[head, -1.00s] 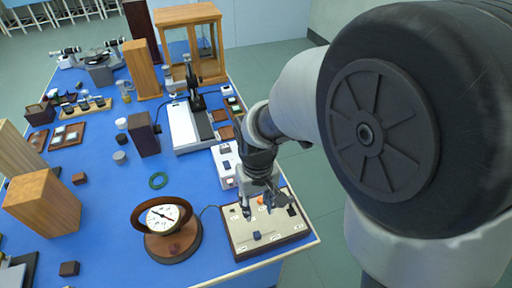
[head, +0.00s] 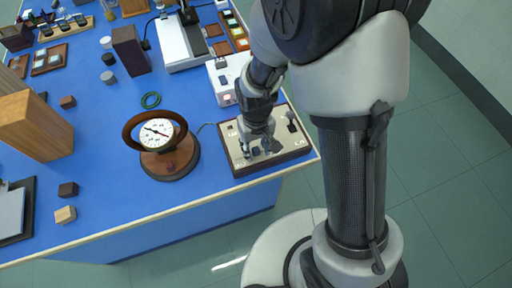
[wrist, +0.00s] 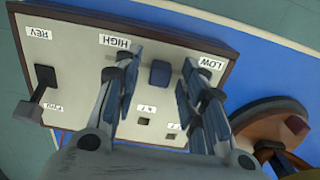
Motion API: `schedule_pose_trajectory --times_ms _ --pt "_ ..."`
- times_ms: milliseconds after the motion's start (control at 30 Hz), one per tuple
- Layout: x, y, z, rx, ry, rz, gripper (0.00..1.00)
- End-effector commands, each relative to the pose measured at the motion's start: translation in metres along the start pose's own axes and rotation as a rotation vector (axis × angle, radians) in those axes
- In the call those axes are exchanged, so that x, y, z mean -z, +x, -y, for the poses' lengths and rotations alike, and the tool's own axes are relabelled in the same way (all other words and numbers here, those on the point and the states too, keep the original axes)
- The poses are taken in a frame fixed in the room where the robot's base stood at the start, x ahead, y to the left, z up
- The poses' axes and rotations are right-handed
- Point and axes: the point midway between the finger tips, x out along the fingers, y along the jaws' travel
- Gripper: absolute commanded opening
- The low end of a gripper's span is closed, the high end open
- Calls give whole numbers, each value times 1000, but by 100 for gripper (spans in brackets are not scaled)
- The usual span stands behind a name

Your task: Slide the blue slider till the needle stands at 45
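The blue slider (wrist: 160,73) sits in a slot on the control panel (wrist: 75,62), between the HIGH and LOW labels. My gripper (wrist: 160,90) is open, with one finger on each side of the slider and a visible gap to both. In the head view my gripper (head: 258,150) is low over the control panel (head: 292,146), partly hiding the slider. The round dial (head: 157,134) stands on a brown wooden base left of the panel. Its thin dark needle lies diagonally; the numbers are too small to read.
A black lever (wrist: 45,76) stands by the REV label on the panel. A white box (head: 222,82) is behind the panel. Wooden blocks (head: 35,125) stand at the left. The blue table has bare space around the dial.

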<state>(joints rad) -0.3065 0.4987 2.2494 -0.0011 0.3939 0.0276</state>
Motion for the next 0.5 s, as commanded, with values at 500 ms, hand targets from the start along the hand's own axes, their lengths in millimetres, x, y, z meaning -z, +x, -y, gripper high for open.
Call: schedule_pose_trajectory --times_ms 500 --pt "0 0 0 0 0 0 22"
